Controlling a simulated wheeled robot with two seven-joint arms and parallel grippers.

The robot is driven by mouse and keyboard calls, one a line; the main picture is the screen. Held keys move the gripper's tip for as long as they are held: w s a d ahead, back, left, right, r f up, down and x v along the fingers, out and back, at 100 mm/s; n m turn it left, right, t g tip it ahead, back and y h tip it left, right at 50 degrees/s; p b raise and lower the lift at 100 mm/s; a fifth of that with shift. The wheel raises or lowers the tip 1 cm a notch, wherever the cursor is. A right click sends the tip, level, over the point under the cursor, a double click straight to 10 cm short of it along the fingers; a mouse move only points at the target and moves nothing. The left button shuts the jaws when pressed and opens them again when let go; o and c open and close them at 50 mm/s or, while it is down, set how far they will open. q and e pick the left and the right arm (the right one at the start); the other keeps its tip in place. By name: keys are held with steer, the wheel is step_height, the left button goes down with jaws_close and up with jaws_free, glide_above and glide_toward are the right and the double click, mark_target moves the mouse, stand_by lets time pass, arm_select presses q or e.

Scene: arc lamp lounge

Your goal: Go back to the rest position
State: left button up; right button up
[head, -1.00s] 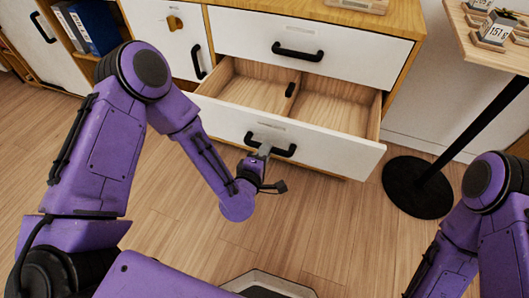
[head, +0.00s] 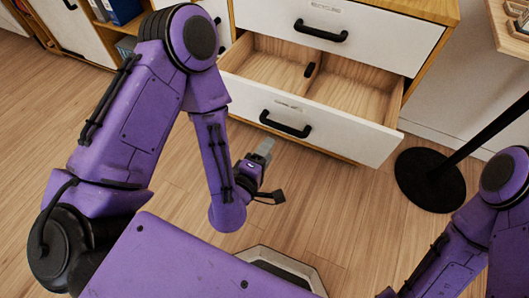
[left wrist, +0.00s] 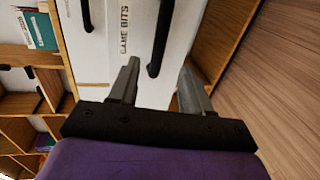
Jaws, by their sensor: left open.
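My left gripper (head: 264,152) is open and empty, just in front of and below the black handle (head: 286,124) of the pulled-out lower drawer (head: 340,133). It looks apart from the handle. In the left wrist view my open left gripper (left wrist: 160,82) points at the white drawer front, with a black handle (left wrist: 160,38) between and beyond its fingers. My left arm (head: 140,120) is bent, with its elbow high. My right arm (head: 470,225) is at the right edge, and its gripper is out of the picture.
The open drawer has a wooden divider and looks empty where visible. The upper drawer (head: 375,28) is shut. A round black stand base (head: 428,180) with a slanting pole stands right of the cabinet. Bare wooden floor (head: 330,210) lies in front.

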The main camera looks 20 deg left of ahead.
arm_select(q)
steer(key=shift+s+a+r, duration=0.1)
steer(key=shift+s, duration=0.45)
steer(key=s+a+f+m+g, duration=0.2)
steer(key=s+f+m+g, duration=0.15)
steer(key=f+m, duration=0.2)
steer(key=s+a+f+m+g, duration=0.3)
steer(key=f+m+g, duration=0.1)
steer(key=f, duration=0.3)
steer(key=s+a+f+m+g+y, duration=0.2)
steer(key=s+a+f+g+y, duration=0.4)
steer(key=s+a, duration=0.5)
step_height(320, 180, up, 22)
steer(key=d+t+h+p, duration=0.1)
steer(key=h+p, duration=0.1)
steer(key=p, duration=2)
steer(key=shift+d+f+n, duration=0.25)
steer(key=shift+n, duration=0.1)
